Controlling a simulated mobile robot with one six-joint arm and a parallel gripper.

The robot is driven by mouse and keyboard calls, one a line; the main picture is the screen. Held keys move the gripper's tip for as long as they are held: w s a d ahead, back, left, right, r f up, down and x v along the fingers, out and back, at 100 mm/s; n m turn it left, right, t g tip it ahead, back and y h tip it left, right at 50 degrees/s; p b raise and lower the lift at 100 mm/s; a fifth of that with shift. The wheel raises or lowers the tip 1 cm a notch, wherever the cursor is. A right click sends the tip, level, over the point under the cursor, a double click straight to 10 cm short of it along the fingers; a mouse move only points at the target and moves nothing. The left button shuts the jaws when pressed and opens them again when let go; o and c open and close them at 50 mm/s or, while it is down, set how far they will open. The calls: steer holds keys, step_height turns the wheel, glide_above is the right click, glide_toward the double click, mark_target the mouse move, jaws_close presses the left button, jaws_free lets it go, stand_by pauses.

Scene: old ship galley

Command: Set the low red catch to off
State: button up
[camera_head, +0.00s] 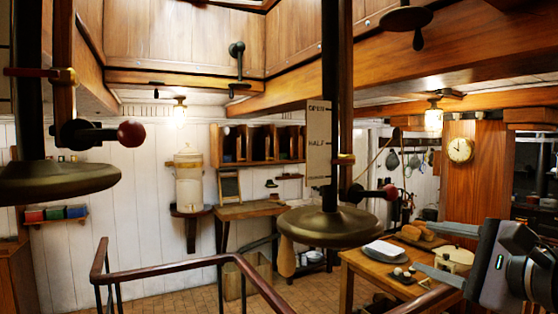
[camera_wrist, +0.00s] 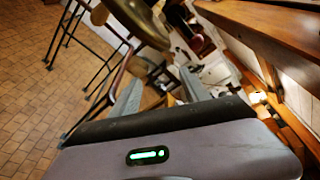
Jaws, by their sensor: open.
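Two red ball-ended levers show in the head view. The lower one (camera_head: 389,192) sticks out to the right of a dark post, just above a round brass disc (camera_head: 327,227). The higher one (camera_head: 131,133) points right from a dark pivot at the left, above another brass disc (camera_head: 58,180). I cannot tell for sure which lever is the low red catch, and no "off" mark is readable. My gripper (camera_head: 421,245) is at the lower right, open and empty, its fingers pointing left, apart from both levers. Its fingers also show in the wrist view (camera_wrist: 158,85).
A brown handrail (camera_head: 190,262) crosses the lower left. A wooden table (camera_head: 362,262) with bread and a tray is behind my gripper. Tiled floor (camera_wrist: 35,85) lies open at the left of the wrist view.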

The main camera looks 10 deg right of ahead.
steer(key=m+t, duration=0.2)
glide_toward(381, 191)
steer(key=s+d, duration=0.3)
steer(key=w+a+p, duration=0.3)
steer(key=w+p, duration=0.1)
steer(key=w, duration=1.2)
steer(key=shift+w+f+h, duration=0.25)
steer(key=shift+f+h, duration=0.05)
steer(key=shift+d, duration=0.1)
steer(key=shift+c, duration=0.2)
jaws_close()
